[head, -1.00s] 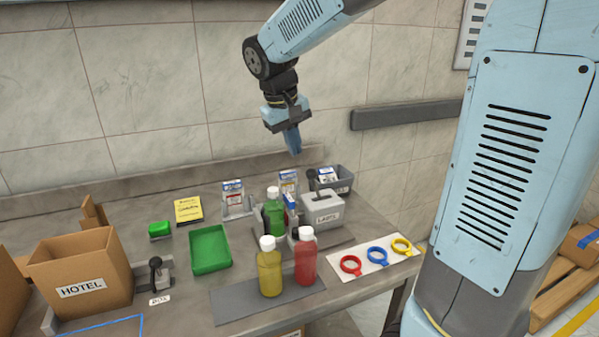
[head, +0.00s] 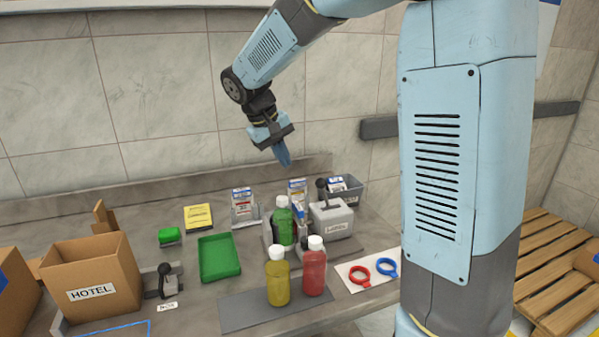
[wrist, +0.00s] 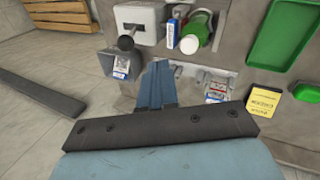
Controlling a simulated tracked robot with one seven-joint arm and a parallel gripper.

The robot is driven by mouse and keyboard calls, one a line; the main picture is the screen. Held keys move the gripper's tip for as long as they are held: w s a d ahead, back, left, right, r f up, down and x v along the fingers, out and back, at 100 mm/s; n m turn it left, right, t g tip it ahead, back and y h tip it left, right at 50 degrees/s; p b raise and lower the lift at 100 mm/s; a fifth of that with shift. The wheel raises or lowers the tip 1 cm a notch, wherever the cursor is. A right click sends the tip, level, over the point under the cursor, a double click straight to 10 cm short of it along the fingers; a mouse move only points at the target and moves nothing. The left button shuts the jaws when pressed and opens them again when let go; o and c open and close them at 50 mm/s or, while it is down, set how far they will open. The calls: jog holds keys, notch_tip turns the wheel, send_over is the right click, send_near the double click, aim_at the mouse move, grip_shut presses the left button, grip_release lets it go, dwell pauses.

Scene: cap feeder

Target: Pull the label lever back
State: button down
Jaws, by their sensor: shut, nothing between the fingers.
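In the wrist view my closed fingers (wrist: 160,68) are to the right of the knob.
A green bottle (head: 283,222) stands left of the box. Yellow (head: 278,280) and red (head: 314,270) bottles stand in front. A grey bin (head: 350,190) with cartons is behind the lever. Another black-knobbed lever (head: 164,272) is beside the HOTEL carton (head: 90,270).

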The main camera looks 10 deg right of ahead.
jog(key=w+d+f, duration=0.2)
jog(key=d+f, duration=0.5)
jog(key=f, duration=0.1)
jog(key=shift+d+f, duration=0.15)
jog(key=shift+f, duration=0.2)
jog(key=shift+w+r, duration=0.1)
dwell(0.3)
